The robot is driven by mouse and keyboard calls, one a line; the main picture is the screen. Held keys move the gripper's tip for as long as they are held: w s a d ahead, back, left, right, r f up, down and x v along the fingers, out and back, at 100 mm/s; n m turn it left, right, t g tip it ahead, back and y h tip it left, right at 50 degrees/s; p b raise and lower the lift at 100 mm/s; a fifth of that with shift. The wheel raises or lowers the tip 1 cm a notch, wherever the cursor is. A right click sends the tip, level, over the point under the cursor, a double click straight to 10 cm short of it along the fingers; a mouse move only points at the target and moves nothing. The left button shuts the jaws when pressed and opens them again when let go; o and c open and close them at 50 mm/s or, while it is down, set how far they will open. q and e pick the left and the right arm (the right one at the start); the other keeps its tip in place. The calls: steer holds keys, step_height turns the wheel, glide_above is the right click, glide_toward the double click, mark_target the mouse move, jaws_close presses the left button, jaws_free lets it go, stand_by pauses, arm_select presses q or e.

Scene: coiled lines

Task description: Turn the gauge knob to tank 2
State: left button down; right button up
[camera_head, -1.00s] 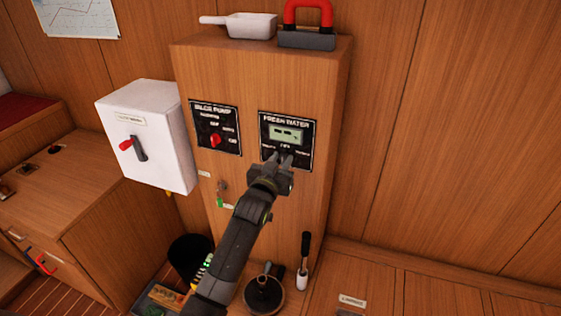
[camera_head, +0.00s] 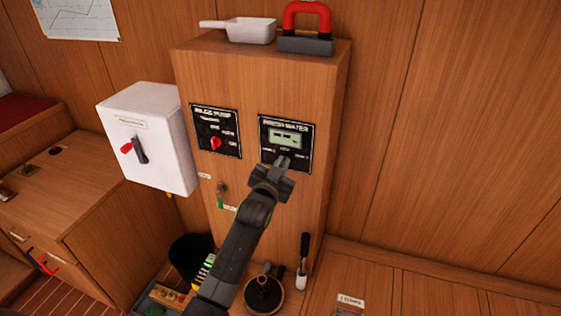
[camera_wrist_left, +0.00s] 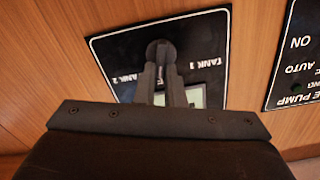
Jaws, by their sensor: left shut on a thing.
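The black fresh water panel (camera_head: 301,133) with its lit gauge display (camera_head: 284,138) is on the front of the wooden cabinet. My left gripper (camera_head: 283,163) is at the panel's lower middle and covers the gauge knob in the head view. In the left wrist view the panel appears upside down. There the dark gauge knob (camera_wrist_left: 160,49) sits between the "TANK 2" and "TANK 1" labels, with the closed fingers of my left gripper (camera_wrist_left: 162,72) on it. The knob's pointer direction is hard to make out. My right gripper is not in view.
The bilge pump panel (camera_head: 216,132) with a red knob is just left of the gauge panel. A white box (camera_head: 160,140) with a red-tipped lever sticks out farther left. A white scoop (camera_head: 248,30) and a red-handled object (camera_head: 306,25) stand on the cabinet (camera_head: 220,54).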

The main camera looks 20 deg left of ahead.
arm_select(q)
steer(key=m+p, duration=0.1)
steer(key=m, duration=0.1)
steer(key=m+p, duration=0.2)
steer(key=m, duration=0.1)
steer(key=shift+d+f+m, duration=0.2)
steer(key=shift+d+m, duration=0.1)
stand_by(0.5)
steer(key=c, duration=1.5)
jaws_free()
